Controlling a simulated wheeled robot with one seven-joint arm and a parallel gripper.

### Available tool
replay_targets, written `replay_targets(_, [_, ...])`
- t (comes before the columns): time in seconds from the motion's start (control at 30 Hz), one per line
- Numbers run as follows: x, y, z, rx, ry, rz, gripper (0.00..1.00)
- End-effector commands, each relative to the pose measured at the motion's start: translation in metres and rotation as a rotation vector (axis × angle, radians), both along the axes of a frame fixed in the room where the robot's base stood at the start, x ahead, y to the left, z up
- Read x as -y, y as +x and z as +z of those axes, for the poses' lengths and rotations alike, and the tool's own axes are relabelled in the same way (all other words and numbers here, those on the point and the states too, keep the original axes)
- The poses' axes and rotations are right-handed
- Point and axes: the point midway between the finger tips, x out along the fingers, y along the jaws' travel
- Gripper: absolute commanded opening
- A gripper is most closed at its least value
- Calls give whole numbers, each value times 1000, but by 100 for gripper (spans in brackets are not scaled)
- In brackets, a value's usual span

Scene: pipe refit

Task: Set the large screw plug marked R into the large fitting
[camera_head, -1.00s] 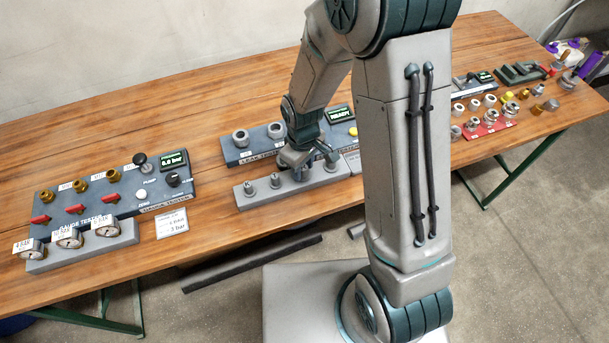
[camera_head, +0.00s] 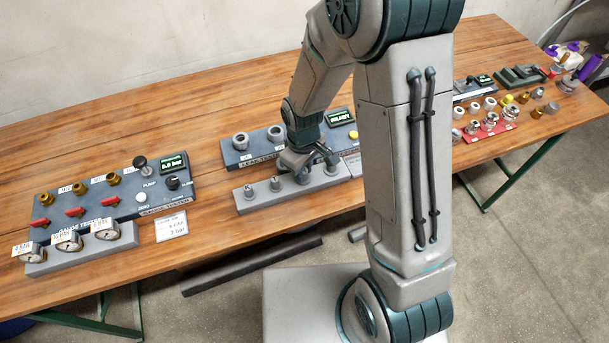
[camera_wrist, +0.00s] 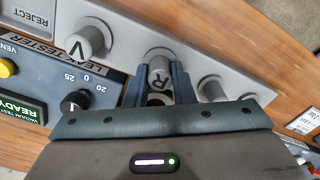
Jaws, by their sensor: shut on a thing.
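The large screw plug marked R (camera_wrist: 159,76) is a grey cylinder with a black R on its end, in the wrist view. My gripper (camera_wrist: 160,88) is shut on it, one dark finger on each side. In the head view my gripper (camera_head: 311,163) is low over the grey plug rack (camera_head: 299,190), and the R plug is hidden by the hand. I cannot tell whether the plug still touches the rack. Two grey fittings, the left one (camera_head: 241,141) and the right one (camera_head: 276,132), stand on the leak tester panel (camera_head: 233,158) behind the rack.
Other plugs stand in the rack: one marked V (camera_wrist: 85,41) and two smaller ones (camera_wrist: 213,88) beside R. The gauge tester (camera_head: 120,200) is at the left, and a red tray (camera_head: 487,132) with fittings is at the right. Bare wood lies between the two testers.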

Motion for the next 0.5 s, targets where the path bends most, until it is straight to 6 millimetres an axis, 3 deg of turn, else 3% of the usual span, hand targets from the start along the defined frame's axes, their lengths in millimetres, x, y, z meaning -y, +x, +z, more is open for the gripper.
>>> replay_targets(0.5, [0, 0, 17, 0, 0, -1, 0])
